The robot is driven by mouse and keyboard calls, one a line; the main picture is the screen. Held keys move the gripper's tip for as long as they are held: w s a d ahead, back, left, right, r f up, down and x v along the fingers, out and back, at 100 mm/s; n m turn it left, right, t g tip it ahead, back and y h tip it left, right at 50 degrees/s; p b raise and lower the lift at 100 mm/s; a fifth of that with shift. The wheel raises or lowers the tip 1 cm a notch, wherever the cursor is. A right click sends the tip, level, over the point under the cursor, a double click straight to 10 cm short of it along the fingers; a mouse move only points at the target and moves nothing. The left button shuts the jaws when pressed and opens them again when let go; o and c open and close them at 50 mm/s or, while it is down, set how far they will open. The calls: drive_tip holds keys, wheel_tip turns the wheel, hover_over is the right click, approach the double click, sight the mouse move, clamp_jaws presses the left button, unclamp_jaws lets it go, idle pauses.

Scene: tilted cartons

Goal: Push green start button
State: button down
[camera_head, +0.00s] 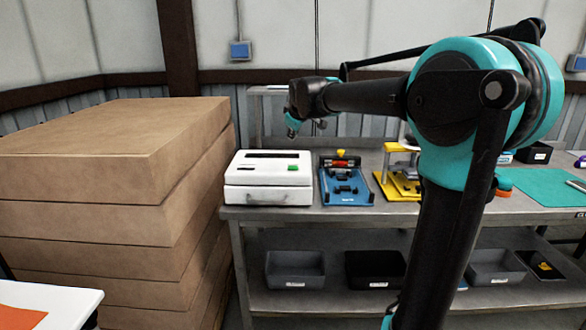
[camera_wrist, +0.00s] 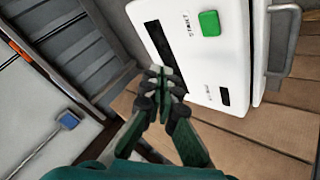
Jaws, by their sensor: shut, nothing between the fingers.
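The green start button (camera_wrist: 209,23) sits on the top face of a white box-shaped machine (camera_wrist: 242,78), beside the printed word START. In the head view the white machine (camera_head: 268,190) stands at the left end of the metal workbench, and its green button (camera_head: 293,168) shows at the right of its top. My gripper (camera_wrist: 160,75) is shut and empty. In the wrist view its fingertips are over the machine's edge near the dark slot, left of and below the button, apart from it. In the head view my gripper (camera_head: 292,132) is above the back of the machine.
A tall stack of tilted cartons (camera_head: 110,170) stands close to the left of the machine. A blue fixture (camera_head: 346,183) and a yellow fixture (camera_head: 398,182) stand to its right. Grey and black bins (camera_head: 295,268) sit on the lower shelf. A green mat (camera_head: 545,188) lies farther right.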

sight(293, 168)
drive_tip(key=shift+f, duration=4.4)
drive_tip(key=shift+f, duration=0.4)
drive_tip(key=shift+f, duration=0.5)
drive_tip(key=shift+r, duration=0.9)
drive_tip(key=shift+r, duration=0.1)
drive_tip(key=shift+r, duration=2.4)
